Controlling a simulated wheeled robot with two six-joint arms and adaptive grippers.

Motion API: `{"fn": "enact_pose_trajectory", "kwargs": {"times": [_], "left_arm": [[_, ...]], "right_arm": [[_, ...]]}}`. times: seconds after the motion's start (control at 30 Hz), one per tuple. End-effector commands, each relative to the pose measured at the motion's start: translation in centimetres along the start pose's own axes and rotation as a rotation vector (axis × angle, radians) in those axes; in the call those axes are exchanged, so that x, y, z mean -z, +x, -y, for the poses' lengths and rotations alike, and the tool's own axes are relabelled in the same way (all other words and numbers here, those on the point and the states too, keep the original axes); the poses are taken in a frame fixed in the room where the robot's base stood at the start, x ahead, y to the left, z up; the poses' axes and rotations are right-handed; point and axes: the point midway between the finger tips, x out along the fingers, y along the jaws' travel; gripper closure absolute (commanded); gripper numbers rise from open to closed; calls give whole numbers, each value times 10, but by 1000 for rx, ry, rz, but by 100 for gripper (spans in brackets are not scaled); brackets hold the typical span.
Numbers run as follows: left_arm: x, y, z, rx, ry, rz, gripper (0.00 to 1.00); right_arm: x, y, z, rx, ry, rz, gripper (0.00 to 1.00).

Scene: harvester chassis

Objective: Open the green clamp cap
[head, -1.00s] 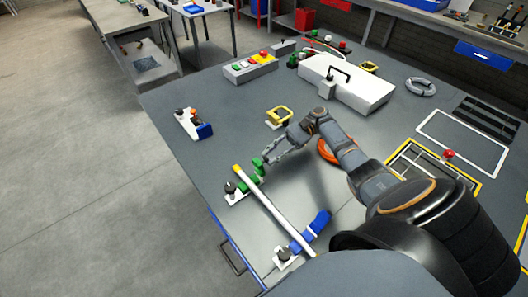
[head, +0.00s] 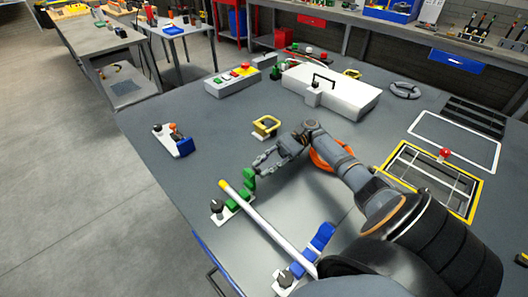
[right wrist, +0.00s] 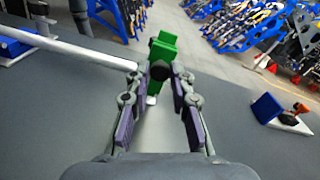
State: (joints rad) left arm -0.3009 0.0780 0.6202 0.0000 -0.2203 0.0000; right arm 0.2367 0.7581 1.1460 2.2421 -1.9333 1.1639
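The green clamp (head: 233,204) sits on a small white base with a black knob, at the left end of a white rod (head: 262,222). Its green cap (head: 248,174) stands raised at the far side of the rod, not over it. My right gripper (head: 259,163) is beside the cap's upper end. In the right wrist view the green cap (right wrist: 166,46) shows just beyond and between the parted fingertips of my right gripper (right wrist: 160,78). A dark round part there hides some of the cap; I cannot tell whether the fingers touch it. My left gripper is not in view.
A blue clamp (head: 321,237) stands open at the rod's near end. A blue-and-white fixture (head: 184,147) stands at left. The tabletop between is clear.

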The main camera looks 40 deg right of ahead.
Motion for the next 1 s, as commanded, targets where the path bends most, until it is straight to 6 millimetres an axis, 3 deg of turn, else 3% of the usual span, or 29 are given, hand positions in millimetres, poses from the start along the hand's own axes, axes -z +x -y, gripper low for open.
{"fn": "enact_pose_trajectory", "kwargs": {"times": [0.03,0.13,0.47,0.57,0.8,1.0], "left_arm": [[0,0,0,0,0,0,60],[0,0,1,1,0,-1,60],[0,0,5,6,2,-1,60],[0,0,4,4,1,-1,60],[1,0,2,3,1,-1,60],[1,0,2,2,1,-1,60]], "right_arm": [[1,0,0,0,1,0,70],[0,0,0,0,0,1,56],[-3,0,1,-1,-2,1,56],[-16,-1,5,-3,-5,-2,56],[-66,-2,21,-2,-2,-3,56],[-91,-3,30,-1,-2,0,56]]}}
